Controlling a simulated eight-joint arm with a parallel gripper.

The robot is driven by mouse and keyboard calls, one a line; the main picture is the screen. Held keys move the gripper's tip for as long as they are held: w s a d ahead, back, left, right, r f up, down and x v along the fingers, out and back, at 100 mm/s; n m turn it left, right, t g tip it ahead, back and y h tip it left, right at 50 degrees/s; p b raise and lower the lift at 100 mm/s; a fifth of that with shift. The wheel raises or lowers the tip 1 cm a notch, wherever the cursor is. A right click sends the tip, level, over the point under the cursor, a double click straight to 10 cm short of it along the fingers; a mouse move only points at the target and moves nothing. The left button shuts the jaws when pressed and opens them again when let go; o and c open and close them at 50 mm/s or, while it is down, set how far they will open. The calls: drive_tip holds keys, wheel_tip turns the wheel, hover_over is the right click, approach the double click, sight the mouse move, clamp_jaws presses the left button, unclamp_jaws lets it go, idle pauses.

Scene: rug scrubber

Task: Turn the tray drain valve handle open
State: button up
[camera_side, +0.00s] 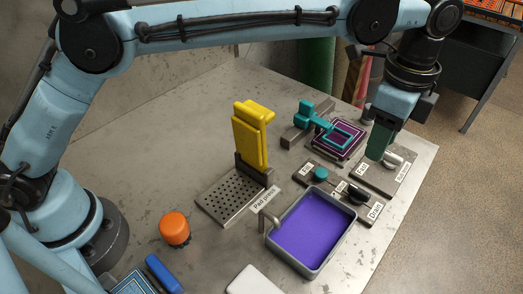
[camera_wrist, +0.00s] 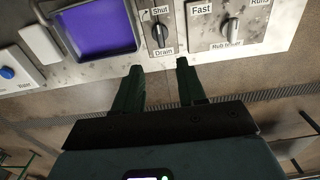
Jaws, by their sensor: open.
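The drain valve handle (camera_wrist: 158,34) is a small lever on a metal plate in the wrist view. A "Shut" label (camera_wrist: 161,11) is above it and a "Drain" label (camera_wrist: 163,52) below; which one it points at is hard to tell. In the side view the dark valve (camera_side: 356,193) stands by the right corner of the grey tray (camera_side: 278,258), which holds purple liquid. My gripper (camera_wrist: 156,66) is open and empty, its green fingers apart just short of the plate in the wrist view. In the side view my gripper (camera_side: 377,154) hangs above the nearby control plate, apart from the valve.
A knob (camera_wrist: 232,30) with "Fast" and "Runs" labels is right of the valve. A teal clamp frame (camera_side: 318,118) over a patterned rug, a yellow upright pad holder (camera_side: 250,135), a teal knob (camera_side: 321,174) and an orange knob (camera_side: 174,228) also stand on the table.

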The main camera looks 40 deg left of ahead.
sight(360, 190)
wheel_tip(360, 190, down, 13)
drive_tip(key=shift+r, duration=0.1)
idle(0.5)
clamp_jaws()
